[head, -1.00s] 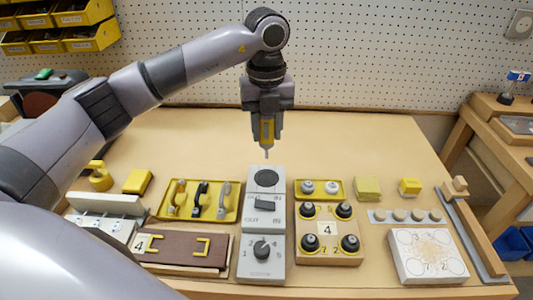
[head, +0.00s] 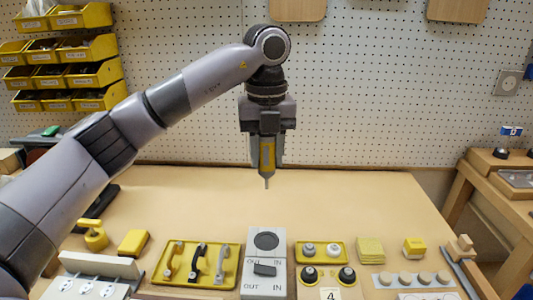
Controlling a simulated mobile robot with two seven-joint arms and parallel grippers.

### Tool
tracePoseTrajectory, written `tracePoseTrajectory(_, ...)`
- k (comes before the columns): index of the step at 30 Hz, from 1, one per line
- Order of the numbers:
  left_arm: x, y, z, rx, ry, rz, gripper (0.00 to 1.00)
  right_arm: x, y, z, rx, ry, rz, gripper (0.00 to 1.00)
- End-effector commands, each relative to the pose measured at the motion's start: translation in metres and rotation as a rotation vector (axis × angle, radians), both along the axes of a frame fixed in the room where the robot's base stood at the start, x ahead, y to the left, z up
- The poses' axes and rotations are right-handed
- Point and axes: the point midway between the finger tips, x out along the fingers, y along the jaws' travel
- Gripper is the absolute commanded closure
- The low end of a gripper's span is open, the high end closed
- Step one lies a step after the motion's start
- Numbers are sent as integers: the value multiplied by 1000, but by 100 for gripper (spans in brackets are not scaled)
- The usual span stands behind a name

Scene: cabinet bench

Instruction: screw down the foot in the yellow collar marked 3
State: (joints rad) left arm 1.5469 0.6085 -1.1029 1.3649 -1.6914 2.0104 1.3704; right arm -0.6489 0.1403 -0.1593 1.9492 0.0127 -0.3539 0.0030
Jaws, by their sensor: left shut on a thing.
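My left gripper (head: 267,140) is shut on a yellow driver (head: 267,155), which hangs upright with its thin grey tip pointing down. It is in the air above the bench, behind the grey switch box, and its tip touches nothing. The block with feet is at the bottom edge, right of centre. Two black feet, a left one (head: 309,275) and a right one (head: 347,275), show at its back in yellow collars. A white label reading 4 is cut off by the frame. The block's front is out of view. I cannot read which collar is marked 3. My right gripper is not in view.
A grey switch box (head: 267,240) stands left of the block. A yellow tray (head: 320,252) with two knobs is behind the block. A yellow tray of handles (head: 198,264) is further left. Yellow pads (head: 370,250) lie right.

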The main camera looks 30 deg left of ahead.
Motion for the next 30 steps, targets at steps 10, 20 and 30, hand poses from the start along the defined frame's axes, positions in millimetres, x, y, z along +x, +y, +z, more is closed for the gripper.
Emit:
tracePoseTrajectory(10,-1,-21,-11,7,-7,-237,91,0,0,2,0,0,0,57)
tracePoseTrajectory(20,-8,-68,-43,14,-13,-826,91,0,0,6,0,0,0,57)
tracePoseTrajectory(30,-24,-107,-75,8,-5,-1376,91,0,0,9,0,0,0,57)
